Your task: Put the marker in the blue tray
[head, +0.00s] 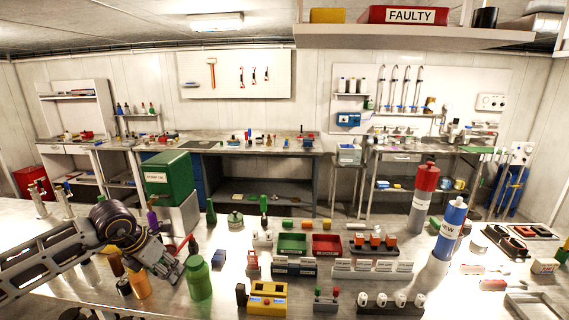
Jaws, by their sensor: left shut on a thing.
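My left gripper (174,268) reaches in from the left over the near bench and points down and right, just left of a green bottle. It is shut on a slim thing, mostly hidden by the fingers; a slim red piece (181,245) shows beside them and looks like the marker. A dark blue tray-like holder (295,268) with white labels stands right of the gripper, in front of a green tray (293,244) and a red tray (327,245). I cannot tell for sure that it is the blue tray. My right gripper is not in view.
The green bottle (199,279) and an orange container (139,285) stand close to the gripper. A yellow box (267,299) is at the front edge. A blue cylinder (450,225) and a red-topped cylinder (424,195) stand tall at right. A large green box (168,178) is behind the gripper.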

